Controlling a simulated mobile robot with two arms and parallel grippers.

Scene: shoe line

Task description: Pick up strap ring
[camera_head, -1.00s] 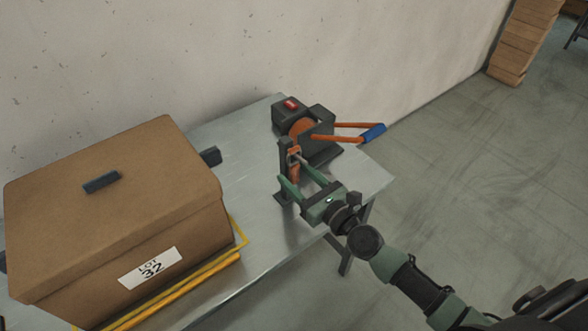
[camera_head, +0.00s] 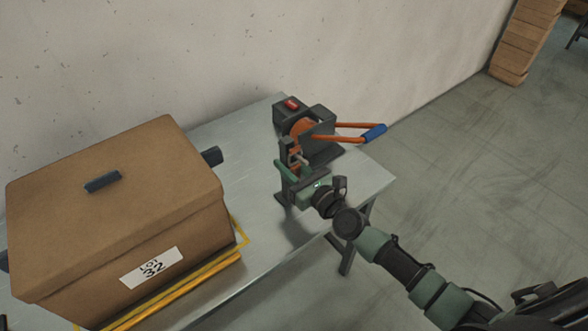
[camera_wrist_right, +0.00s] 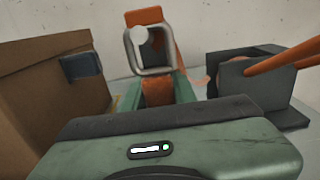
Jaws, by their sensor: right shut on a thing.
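The strap ring (camera_wrist_right: 130,52) is a grey, rounded square metal loop in the right wrist view, with an orange strap (camera_wrist_right: 157,92) passing at it. I cannot tell whether the ring still touches the post. My left gripper is not in view.
A dark machine (camera_head: 318,118) with an orange wheel and blue-gripped orange handles (camera_head: 350,133) stands just behind the gripper. A lidded cardboard box (camera_head: 120,215) stands at the left of the metal table (camera_head: 245,185), by yellow edging (camera_head: 180,290). Bare tabletop lies between.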

